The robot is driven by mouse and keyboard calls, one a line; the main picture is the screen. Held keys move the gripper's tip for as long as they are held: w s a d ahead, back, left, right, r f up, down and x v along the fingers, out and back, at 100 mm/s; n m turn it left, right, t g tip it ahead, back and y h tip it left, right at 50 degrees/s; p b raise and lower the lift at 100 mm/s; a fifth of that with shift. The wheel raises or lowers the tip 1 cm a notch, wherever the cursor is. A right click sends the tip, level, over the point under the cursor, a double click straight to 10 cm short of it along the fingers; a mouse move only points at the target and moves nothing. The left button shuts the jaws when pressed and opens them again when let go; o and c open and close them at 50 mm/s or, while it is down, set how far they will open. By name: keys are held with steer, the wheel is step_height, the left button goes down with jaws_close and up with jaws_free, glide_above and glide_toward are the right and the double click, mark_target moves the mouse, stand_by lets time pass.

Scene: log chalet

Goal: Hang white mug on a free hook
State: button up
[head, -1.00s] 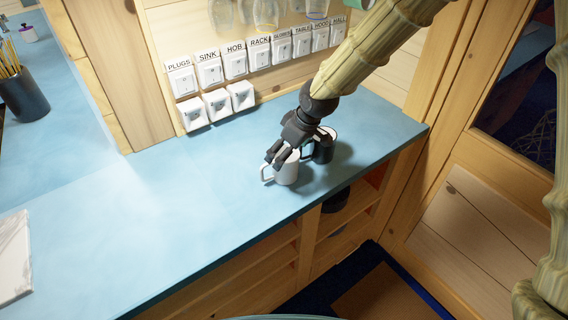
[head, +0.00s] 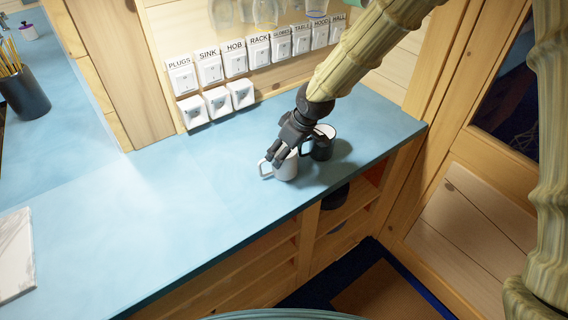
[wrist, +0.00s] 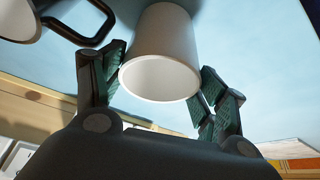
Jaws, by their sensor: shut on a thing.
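The white mug (head: 286,168) stands upright on the blue counter near its front edge, its handle pointing left in the head view. My gripper (head: 279,154) reaches down over it from the upper right. In the wrist view the mug (wrist: 163,50) sits between the two fingers (wrist: 160,85), its rim towards the camera. The gripper is shut on the mug's wall region; exact contact is partly hidden. I cannot make out any hook in these frames.
A black mug (head: 320,148) stands just right of the white mug, close to my gripper. Labelled switches (head: 236,63) line the back wall, with glasses (head: 265,12) above. A pencil pot (head: 24,95) stands far left. The counter's middle (head: 180,200) is clear.

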steer(key=shift+s+d+f, duration=0.1)
steer(key=shift+s+f, duration=0.2)
steer(key=shift+f, duration=0.15)
steer(key=shift+w+r+b, duration=0.25)
steer(key=shift+r+b, duration=0.25)
steer(key=shift+r, duration=0.05)
steer(key=s+d+r+b, duration=0.1)
steer(key=s+r+b, duration=0.1)
steer(key=s, duration=0.5)
steer(key=s+d+r+b, duration=0.1)
steer(key=s+r+b, duration=0.1)
steer(key=s, duration=0.6)
steer(key=shift+s+d+b, duration=0.3)
steer(key=shift+d+b, duration=0.05)
steer(key=shift+b, duration=0.05)
steer(key=shift+r, duration=0.1)
